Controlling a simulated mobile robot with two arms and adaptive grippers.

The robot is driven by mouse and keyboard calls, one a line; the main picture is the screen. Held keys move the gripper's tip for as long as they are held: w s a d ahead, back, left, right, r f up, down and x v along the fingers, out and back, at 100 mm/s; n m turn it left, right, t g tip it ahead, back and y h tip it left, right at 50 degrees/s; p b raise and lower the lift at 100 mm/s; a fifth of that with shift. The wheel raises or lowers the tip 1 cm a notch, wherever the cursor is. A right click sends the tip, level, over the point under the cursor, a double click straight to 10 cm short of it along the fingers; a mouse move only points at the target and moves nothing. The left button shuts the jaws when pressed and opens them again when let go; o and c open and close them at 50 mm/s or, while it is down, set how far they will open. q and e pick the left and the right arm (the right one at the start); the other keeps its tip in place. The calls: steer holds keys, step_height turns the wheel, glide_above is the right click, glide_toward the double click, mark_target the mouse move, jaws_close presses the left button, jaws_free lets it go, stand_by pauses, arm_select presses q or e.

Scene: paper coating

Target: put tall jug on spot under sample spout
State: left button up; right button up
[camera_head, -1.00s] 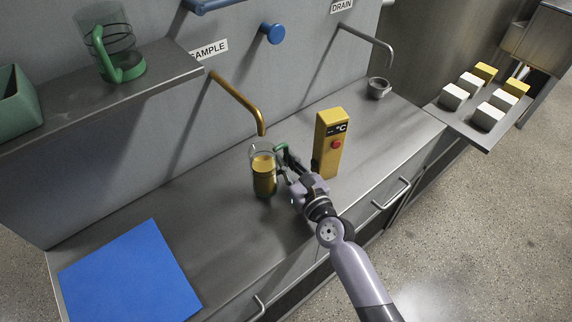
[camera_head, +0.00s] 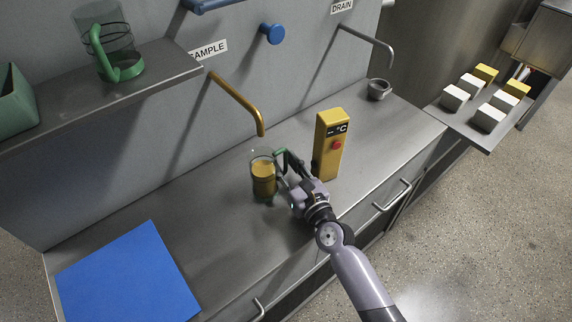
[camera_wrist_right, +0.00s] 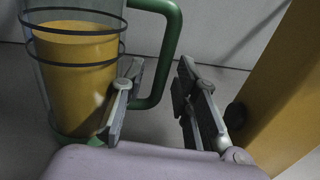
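The tall jug (camera_head: 264,183) is clear, with a green handle and yellow-orange liquid in it. It appears upright on the counter, below and slightly in front of the brass sample spout (camera_head: 240,101). Its body, dark rings and green handle also fill the left of the right wrist view (camera_wrist_right: 75,75). My right gripper (camera_head: 285,177) is at the handle side of the jug. In the wrist view its two fingers (camera_wrist_right: 160,103) are spread apart, with the handle between and beyond them; neither clearly presses on it. The marked spot is hidden. My left gripper is out of view.
A yellow °C meter (camera_head: 329,150) stands close right of my right gripper. A blue mat (camera_head: 128,275) lies on the counter at left. A shelf (camera_head: 170,68) holds another green-handled jug (camera_head: 122,68). A small grey cup (camera_head: 378,90) sits below the drain spout.

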steer(key=shift+r, duration=0.1)
steer(key=shift+r+p, duration=0.2)
steer(key=shift+p, duration=0.1)
steer(key=v, duration=0.5)
steer(key=b+v, duration=0.1)
steer(key=v, duration=0.5)
steer(key=shift+f, duration=0.2)
steer(key=shift+s+d+r+b, duration=0.1)
steer(key=shift+s+d+b, duration=0.15)
steer(key=shift+s, duration=0.2)
